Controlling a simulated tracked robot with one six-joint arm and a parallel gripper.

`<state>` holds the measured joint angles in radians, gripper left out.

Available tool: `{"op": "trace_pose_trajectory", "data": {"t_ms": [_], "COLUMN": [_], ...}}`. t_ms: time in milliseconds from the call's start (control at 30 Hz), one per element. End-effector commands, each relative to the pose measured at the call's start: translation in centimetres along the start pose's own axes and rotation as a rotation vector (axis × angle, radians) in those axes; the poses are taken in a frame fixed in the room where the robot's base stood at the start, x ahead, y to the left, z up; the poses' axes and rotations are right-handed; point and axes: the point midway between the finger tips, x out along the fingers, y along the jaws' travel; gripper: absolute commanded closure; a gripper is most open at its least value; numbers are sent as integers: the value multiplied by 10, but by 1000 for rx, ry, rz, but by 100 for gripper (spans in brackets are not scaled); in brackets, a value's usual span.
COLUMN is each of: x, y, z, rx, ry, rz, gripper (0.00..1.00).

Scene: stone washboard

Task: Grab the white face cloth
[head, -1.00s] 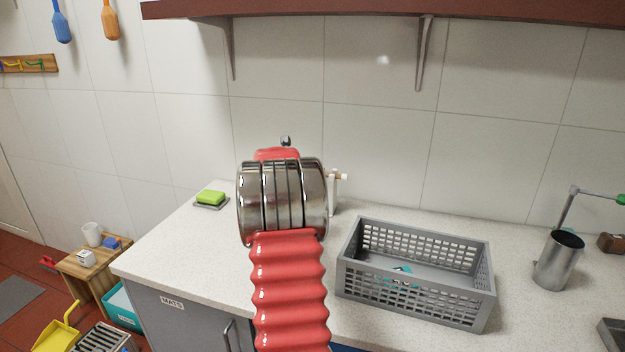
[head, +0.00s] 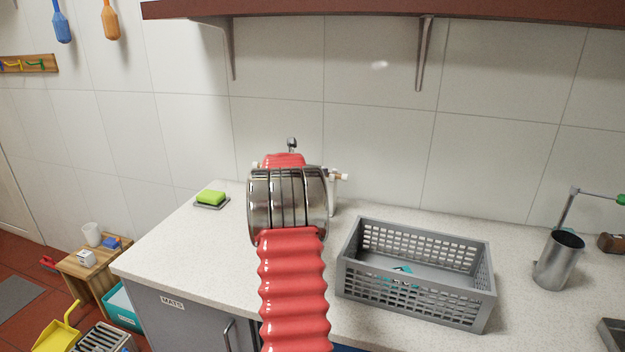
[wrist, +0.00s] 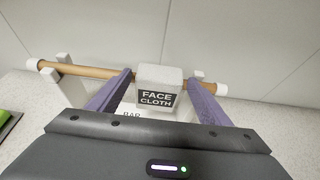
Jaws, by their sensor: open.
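The white face cloth (wrist: 160,74) shows in the wrist view as a pale, block-like fold over a wooden bar (wrist: 85,69), with a black "FACE CLOTH" label on its front. My gripper (wrist: 161,80) is open, with one purple finger on each side of the cloth. Small gaps seem to show between fingers and cloth; I cannot tell whether either touches. In the head view my arm hides the cloth and my fingers; only a white bar end (head: 343,177) shows to the right.
A grey basket (head: 420,298) stands on the counter right of my arm. A metal cup (head: 558,265) is farther right. A green sponge (head: 211,197) lies on a dark dish at the left. The tiled wall is close behind the bar, and a shelf (head: 400,12) hangs above.

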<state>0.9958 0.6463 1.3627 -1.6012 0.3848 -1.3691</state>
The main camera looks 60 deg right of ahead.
Motion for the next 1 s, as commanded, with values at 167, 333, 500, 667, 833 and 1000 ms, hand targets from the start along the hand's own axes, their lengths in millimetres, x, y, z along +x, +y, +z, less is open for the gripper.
{"op": "trace_pose_trajectory", "data": {"t_ms": [167,333,500,667,833,1000], "x": [0,0,0,0,-2,-7], "y": [0,0,0,0,0,0], "z": [0,0,0,0,4,16], "rx": [0,0,0,0,1,2], "ry": [0,0,0,0,-1,-2], "rz": [0,0,0,0,0,0], "gripper": [39,51,60,60,60,60]}}
